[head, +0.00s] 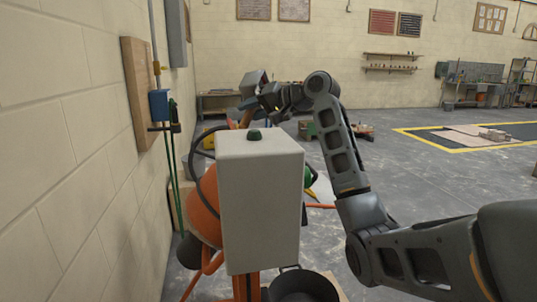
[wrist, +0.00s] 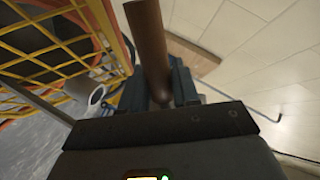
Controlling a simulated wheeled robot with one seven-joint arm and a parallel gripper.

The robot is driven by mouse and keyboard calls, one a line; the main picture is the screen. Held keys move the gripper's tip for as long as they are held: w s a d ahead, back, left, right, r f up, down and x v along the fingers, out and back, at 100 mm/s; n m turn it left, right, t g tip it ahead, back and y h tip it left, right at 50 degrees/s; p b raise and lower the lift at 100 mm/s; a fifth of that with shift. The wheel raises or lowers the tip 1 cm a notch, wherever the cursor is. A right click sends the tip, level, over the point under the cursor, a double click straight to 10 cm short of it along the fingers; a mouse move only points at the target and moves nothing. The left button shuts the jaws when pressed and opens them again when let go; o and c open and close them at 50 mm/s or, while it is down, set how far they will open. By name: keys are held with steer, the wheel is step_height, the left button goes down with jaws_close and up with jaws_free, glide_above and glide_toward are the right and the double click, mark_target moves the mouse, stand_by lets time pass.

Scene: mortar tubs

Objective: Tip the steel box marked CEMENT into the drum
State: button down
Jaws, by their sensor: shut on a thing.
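My gripper (wrist: 163,88) is shut on a brown round handle (wrist: 148,40), which stands out between its fingers in the wrist view. In the head view my gripper (head: 248,104) is small and partly hidden, raised above and behind the mixer's pale housing (head: 260,200). I cannot make out the steel box or its CEMENT marking in either view. The orange drum (head: 204,207) shows left of the housing, which hides much of it. In the wrist view a yellow grid (wrist: 50,45) lies at the left, over a dark round opening.
A block wall with a wooden board (head: 140,92) and a blue switch box (head: 159,105) stands close on the left. A black tub (head: 303,287) sits on the floor below the housing. Open floor lies to the right, with a yellow-edged area (head: 480,134) farther off.

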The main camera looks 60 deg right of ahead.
steer(key=shift+s+r+t+b, duration=0.15)
steer(key=shift+s+t+b, duration=0.05)
steer(key=shift+t+b, duration=0.6)
steer(key=shift+f+t+b, duration=0.6)
steer(key=shift+t+b, duration=0.2)
steer(key=shift+b, duration=0.65)
steer(key=shift+s+r+m+t+b, duration=0.2)
steer(key=shift+s+m+t+b, duration=0.15)
steer(key=shift+t+b, duration=1.2)
steer(key=shift+s+d+t+b, duration=0.1)
steer(key=shift+s+t+b, duration=0.3)
steer(key=shift+b, duration=1.35)
steer(key=shift+s+t+b, duration=0.1)
steer(key=shift+t+b, duration=0.55)
steer(key=shift+b, duration=1.05)
steer(key=shift+r, duration=0.15)
steer(key=g+p, duration=0.1)
steer(key=p, duration=0.2)
steer(key=w+g+p, duration=0.1)
steer(key=p, duration=0.2)
steer(key=g+p, duration=0.2)
steer(key=p, duration=0.1)
steer(key=shift+w+r, duration=0.15)
steer(key=shift+r, duration=0.15)
steer(key=shift+w+f, duration=0.1)
steer(key=shift+f, duration=0.35)
